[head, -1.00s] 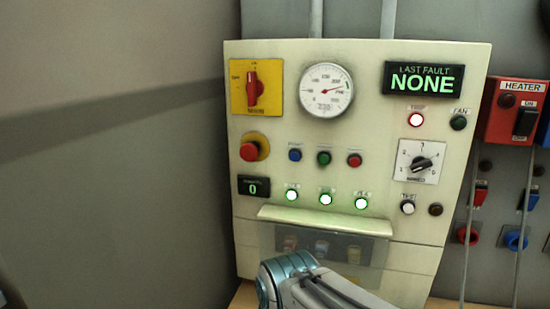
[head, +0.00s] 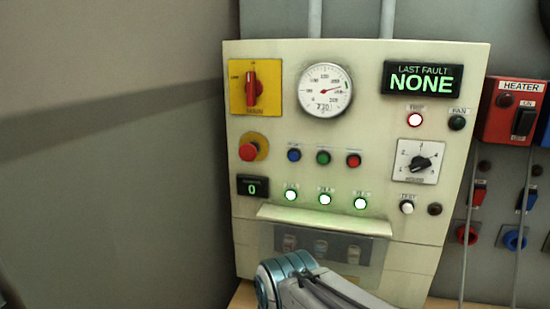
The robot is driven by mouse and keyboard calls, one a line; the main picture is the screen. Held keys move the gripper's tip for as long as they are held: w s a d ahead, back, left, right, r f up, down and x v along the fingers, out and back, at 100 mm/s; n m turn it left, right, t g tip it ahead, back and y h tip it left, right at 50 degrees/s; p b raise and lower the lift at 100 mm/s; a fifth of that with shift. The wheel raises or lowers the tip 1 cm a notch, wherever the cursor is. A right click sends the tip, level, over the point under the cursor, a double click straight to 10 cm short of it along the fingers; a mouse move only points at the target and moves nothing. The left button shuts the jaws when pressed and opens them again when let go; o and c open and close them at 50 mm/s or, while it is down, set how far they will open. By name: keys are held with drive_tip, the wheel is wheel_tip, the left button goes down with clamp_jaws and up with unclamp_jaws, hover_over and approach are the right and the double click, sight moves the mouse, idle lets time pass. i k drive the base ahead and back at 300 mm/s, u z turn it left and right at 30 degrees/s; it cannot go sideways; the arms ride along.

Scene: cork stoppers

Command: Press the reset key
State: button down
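A cream control panel (head: 310,170) stands in front of me. A row of small blue (head: 294,155), green (head: 323,157) and red (head: 353,160) buttons sits at its middle; their labels are too blurred to read. Under a projecting ledge (head: 325,220) is a dark recess (head: 338,243) with three small keys (head: 321,248), whose markings I cannot read. I cannot tell which control is the reset key. My arm, with a teal ring, shows at the bottom just below the recess. My gripper is not in view.
A red mushroom button (head: 249,151), a yellow plate with a red switch (head: 254,88), a rotary dial (head: 417,162) and a display reading NONE (head: 422,79) are on the panel. A red heater box (head: 514,111) and hanging cables are at right. A bare wall is at left.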

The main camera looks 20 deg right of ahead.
sight(293, 156)
drive_tip(key=z, duration=1.75)
drive_tip(key=k, duration=0.45)
drive_tip(key=u, duration=0.55)
